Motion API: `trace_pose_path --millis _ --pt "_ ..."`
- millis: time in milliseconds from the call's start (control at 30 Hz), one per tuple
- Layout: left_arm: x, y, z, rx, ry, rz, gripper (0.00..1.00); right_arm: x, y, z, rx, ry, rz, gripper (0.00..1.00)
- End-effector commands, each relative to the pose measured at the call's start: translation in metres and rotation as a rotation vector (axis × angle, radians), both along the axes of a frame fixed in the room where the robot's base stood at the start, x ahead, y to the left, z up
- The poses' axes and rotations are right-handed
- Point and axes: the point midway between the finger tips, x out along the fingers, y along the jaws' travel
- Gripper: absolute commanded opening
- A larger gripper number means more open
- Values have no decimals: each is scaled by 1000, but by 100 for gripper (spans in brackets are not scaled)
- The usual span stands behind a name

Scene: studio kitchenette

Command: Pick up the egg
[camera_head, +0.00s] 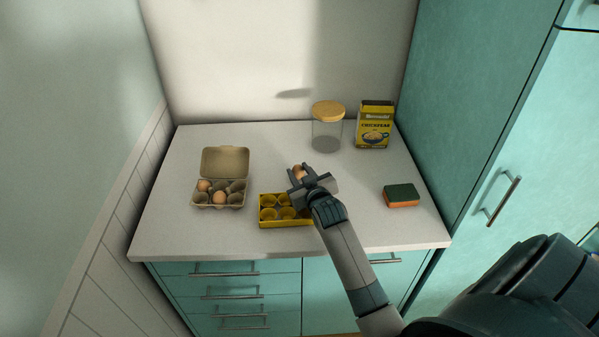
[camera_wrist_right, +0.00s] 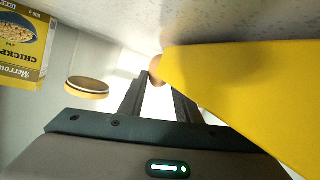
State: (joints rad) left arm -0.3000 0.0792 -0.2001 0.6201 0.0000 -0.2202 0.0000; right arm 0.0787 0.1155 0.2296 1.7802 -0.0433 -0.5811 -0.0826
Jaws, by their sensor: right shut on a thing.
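My right gripper (camera_head: 302,170) is shut on a brown egg (camera_head: 298,173), beyond the far edge of a yellow egg tray (camera_head: 287,223). In the right wrist view the egg (camera_wrist_right: 155,68) shows at the fingertips, partly hidden by the yellow tray (camera_wrist_right: 255,95). Whether the egg touches the counter, I cannot tell. The tray's visible cups look empty; its right end is hidden by my gripper. A grey-brown open carton (camera_head: 225,160) to the left holds two brown eggs, one at its left side (camera_head: 204,186) and one in front (camera_head: 219,197). My left gripper is out of view.
A glass jar (camera_head: 327,135) with a wooden lid and a yellow chickpeas box (camera_head: 374,125) stand at the back right. A green and orange sponge (camera_head: 402,195) lies at the right. The counter (camera_head: 175,235) is clear at the front left.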

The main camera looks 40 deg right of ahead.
Motion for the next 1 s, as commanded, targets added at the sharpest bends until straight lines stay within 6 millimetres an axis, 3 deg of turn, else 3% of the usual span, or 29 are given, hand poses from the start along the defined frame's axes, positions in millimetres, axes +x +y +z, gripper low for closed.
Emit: trace_pose_path --millis 500,533,600,1000 --pt "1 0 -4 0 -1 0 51 -2 1 -18 7 11 0 8" --pt "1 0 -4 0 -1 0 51 -2 1 -19 8 12 0 35" --pt "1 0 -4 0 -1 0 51 -3 2 -20 9 14 0 49" --pt "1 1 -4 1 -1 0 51 -3 4 -18 15 15 1 49"
